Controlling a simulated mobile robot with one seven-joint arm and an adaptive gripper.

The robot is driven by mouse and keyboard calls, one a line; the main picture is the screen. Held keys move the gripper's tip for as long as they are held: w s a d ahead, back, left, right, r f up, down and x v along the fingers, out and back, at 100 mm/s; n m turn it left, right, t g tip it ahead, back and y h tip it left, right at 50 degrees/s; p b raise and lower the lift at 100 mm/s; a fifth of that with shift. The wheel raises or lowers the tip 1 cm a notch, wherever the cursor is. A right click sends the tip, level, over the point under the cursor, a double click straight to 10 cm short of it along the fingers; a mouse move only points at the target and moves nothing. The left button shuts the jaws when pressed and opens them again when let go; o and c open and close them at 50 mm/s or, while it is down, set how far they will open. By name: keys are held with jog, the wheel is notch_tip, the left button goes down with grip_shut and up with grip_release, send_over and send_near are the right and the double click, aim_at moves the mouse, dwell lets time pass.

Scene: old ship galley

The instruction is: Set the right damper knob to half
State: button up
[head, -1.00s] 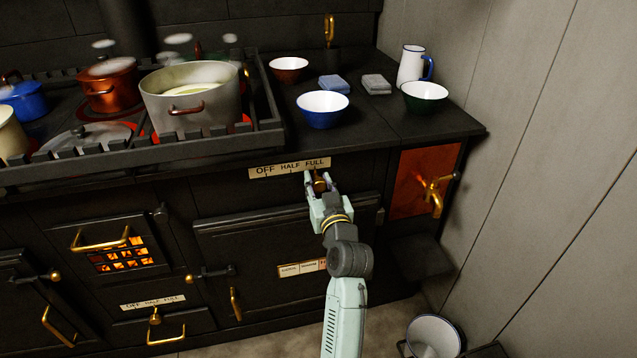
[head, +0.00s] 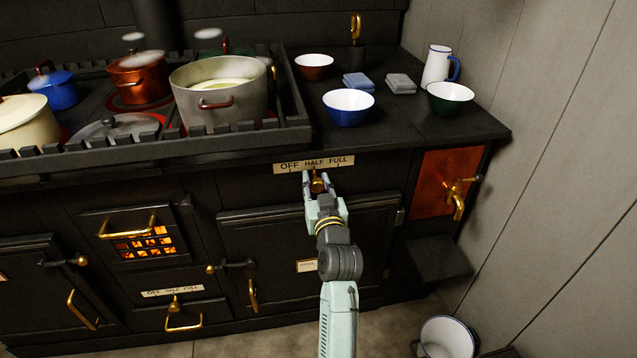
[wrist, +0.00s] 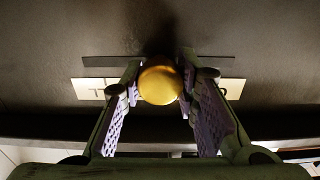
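The right damper knob (head: 317,184), a round brass knob, sits on the dark stove front just under a cream plate (head: 314,164) marked OFF, HALF, FULL. It stands below the word HALF. My gripper (head: 319,186) reaches it from the front with one finger on each side. In the wrist view the knob (wrist: 160,82) is between the purple-padded fingertips, which appear to touch it on both sides. There it covers the middle of the plate (wrist: 97,87), so the lettering cannot be read.
A lower left brass knob (head: 174,304) has its own OFF, HALF, FULL plate. An oven door (head: 285,235) lies below my gripper. Bowls and a jug (head: 437,68) stand on the stove top above. A brass tap (head: 458,197) is to the right.

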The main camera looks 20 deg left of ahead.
jog(key=o, duration=0.5)
jog(key=shift+d, duration=0.1)
jog(key=v, duration=1.2)
